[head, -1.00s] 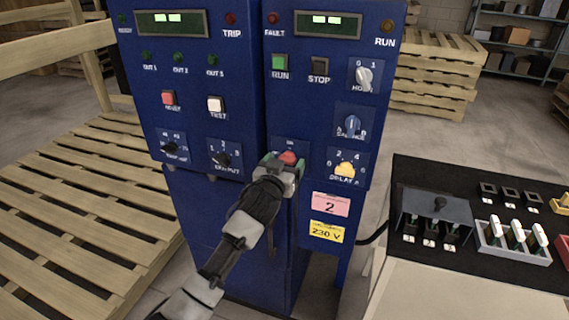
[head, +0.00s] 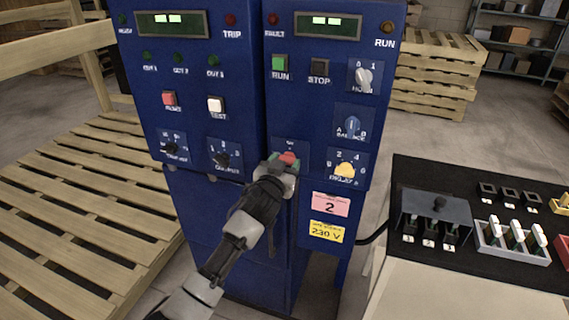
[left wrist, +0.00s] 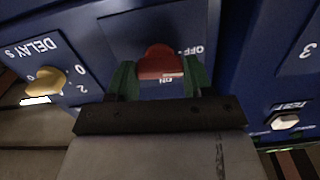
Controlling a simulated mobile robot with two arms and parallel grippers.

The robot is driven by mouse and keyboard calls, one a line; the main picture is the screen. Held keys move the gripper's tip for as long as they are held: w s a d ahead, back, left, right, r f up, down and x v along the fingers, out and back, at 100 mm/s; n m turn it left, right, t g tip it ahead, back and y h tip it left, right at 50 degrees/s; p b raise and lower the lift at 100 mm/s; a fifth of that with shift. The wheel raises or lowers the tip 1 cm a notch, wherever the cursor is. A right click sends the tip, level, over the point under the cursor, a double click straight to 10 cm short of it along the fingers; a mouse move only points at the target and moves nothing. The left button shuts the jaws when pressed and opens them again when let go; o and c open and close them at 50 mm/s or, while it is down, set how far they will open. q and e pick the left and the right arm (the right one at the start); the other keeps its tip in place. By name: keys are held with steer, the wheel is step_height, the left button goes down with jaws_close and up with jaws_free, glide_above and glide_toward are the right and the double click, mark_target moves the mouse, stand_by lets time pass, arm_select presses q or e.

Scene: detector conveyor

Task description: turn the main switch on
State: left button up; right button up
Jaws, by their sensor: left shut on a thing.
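The main switch is a red knob (head: 288,158) low on the right-hand blue cabinet (head: 240,250). In the left wrist view the red knob (left wrist: 160,62) sits between the two green fingers of my left gripper (left wrist: 161,76). The knob's exact angle is hard to tell. My right gripper is in neither view.
The yellow DELAY knob (head: 345,170) and blue BALANCE knob (head: 352,126) are close on the right. The OUTPUT knob (head: 221,159) is to the left. A black-topped bench (head: 480,270) with switches stands at right, and a wooden pallet (head: 85,200) lies at left.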

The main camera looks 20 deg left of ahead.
arm_select(q)
steer(key=shift+m+p, duration=2.3)
steer(key=shift+m, duration=6.2)
steer(key=shift+f, duration=0.1)
steer(key=o, duration=0.9)
steer(key=shift+d, duration=0.1)
steer(key=shift+o, duration=0.2)
